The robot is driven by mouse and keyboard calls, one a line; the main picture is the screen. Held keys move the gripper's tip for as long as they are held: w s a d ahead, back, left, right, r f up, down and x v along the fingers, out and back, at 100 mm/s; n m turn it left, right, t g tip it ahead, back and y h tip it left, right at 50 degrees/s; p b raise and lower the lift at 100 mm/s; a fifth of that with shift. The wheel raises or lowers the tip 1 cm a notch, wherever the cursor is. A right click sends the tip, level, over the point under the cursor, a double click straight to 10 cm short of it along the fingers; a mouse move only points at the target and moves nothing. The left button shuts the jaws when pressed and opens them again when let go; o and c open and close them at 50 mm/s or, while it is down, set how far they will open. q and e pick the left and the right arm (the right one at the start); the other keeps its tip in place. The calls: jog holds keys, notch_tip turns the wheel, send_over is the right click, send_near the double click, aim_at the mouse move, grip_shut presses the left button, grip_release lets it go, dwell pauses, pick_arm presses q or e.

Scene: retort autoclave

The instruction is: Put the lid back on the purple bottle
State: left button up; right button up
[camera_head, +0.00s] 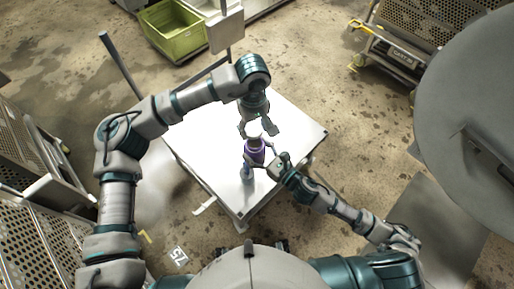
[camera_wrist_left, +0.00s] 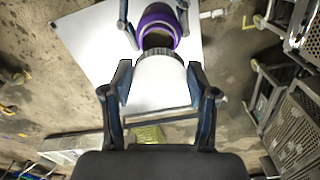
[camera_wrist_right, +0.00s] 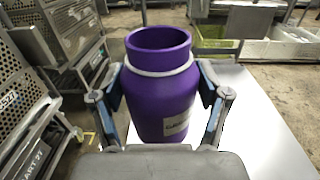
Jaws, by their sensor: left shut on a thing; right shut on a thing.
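The purple bottle (camera_head: 255,153) is upright over the white table, with its mouth open and a white ring round its neck in the right wrist view (camera_wrist_right: 160,95). My right gripper (camera_wrist_right: 163,90) is shut on its body, one finger on each side. My left gripper (camera_wrist_left: 158,82) is shut on the white lid (camera_wrist_left: 158,83), which has a dark ribbed rim. In the head view the lid (camera_head: 254,130) shows just beyond the bottle's top. In the left wrist view the rim overlaps the near edge of the bottle's mouth. The lid is outside the right wrist view; its exact gap to the bottle is unclear.
The white table top (camera_head: 205,143) is otherwise clear around the bottle. A green crate (camera_head: 172,30) stands beyond the table at the back. Perforated metal carts (camera_head: 22,150) stand at the left and at the upper right. A large grey round thing (camera_head: 470,110) fills the right side.

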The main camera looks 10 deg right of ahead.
aim_at(255, 141)
dwell(0.4)
pick_arm(q)
jog(key=shift+d+f, duration=0.1)
jog(key=shift+f, duration=1.85)
jog(key=shift+s+r, duration=0.15)
jog(key=shift+s, duration=0.05)
jog(key=shift+f, duration=0.95)
jog(key=shift+f, duration=0.5)
